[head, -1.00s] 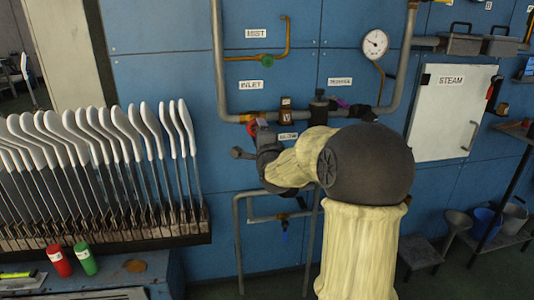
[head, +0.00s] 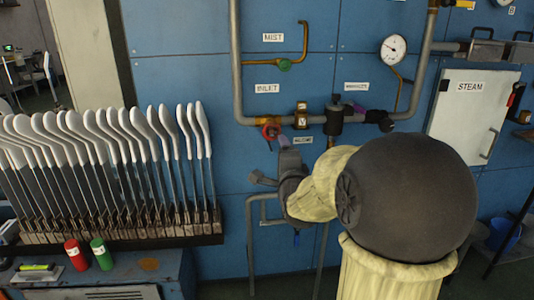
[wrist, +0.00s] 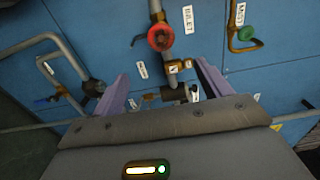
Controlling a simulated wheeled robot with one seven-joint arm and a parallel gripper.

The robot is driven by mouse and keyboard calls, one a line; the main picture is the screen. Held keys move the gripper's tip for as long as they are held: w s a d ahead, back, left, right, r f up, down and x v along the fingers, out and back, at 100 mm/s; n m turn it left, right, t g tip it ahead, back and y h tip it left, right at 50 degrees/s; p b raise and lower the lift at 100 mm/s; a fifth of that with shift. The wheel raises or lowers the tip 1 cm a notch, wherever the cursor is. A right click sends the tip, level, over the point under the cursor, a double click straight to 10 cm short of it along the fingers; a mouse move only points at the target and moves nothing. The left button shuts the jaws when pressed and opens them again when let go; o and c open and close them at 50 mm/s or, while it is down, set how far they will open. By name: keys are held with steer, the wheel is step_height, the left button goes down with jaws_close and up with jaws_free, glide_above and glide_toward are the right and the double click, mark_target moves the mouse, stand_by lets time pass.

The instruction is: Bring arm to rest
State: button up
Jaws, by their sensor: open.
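My gripper (wrist: 163,86) is open, with two lavender fingers spread apart in the wrist view and nothing between them. Behind the fingers, the wrist view shows the piped blue wall, with a red valve wheel (wrist: 161,37) and a green knob (wrist: 246,33). In the head view my arm reaches toward the wall pipes below the INLET label (head: 267,88). The gripper's body shows there only in part, and its fingertips are hard to make out. Its gap to the pipes cannot be told. The red wheel (head: 270,130) is close to it in the picture.
A rack of upright white-topped sock boards (head: 135,175) stands left. A red can (head: 74,253) and green can (head: 102,254) sit on a bench below it. A gauge (head: 393,48) and STEAM cabinet (head: 470,115) are on the right. Grey pipes (head: 237,60) run along the wall.

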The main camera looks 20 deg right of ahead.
steer(key=shift+a, duration=0.1)
steer(key=s+a+f+n+g+y, duration=0.2)
steer(key=s+a+f+n+g, duration=0.3)
steer(key=f, duration=0.3)
steer(key=s+a+f+n+g+y, duration=0.2)
steer(key=a+f+n+g, duration=0.1)
steer(key=a+f+n, duration=0.3)
steer(key=s+a+f+n+g+y, duration=0.1)
steer(key=s+a+f+n+g, duration=0.3)
steer(key=s, duration=0.3)
steer(key=s+a+f+n+g, duration=0.1)
steer(key=s+f+n+g, duration=0.25)
steer(key=s+n, duration=0.35)
step_height(320, 180, up, 30)
steer(key=p, duration=3.1)
steer(key=shift+m+t, duration=0.3)
steer(key=shift+t, duration=0.05)
steer(key=shift+w+d+f, duration=0.1)
steer(key=shift+f, duration=0.05)
steer(key=shift+c, duration=0.5)
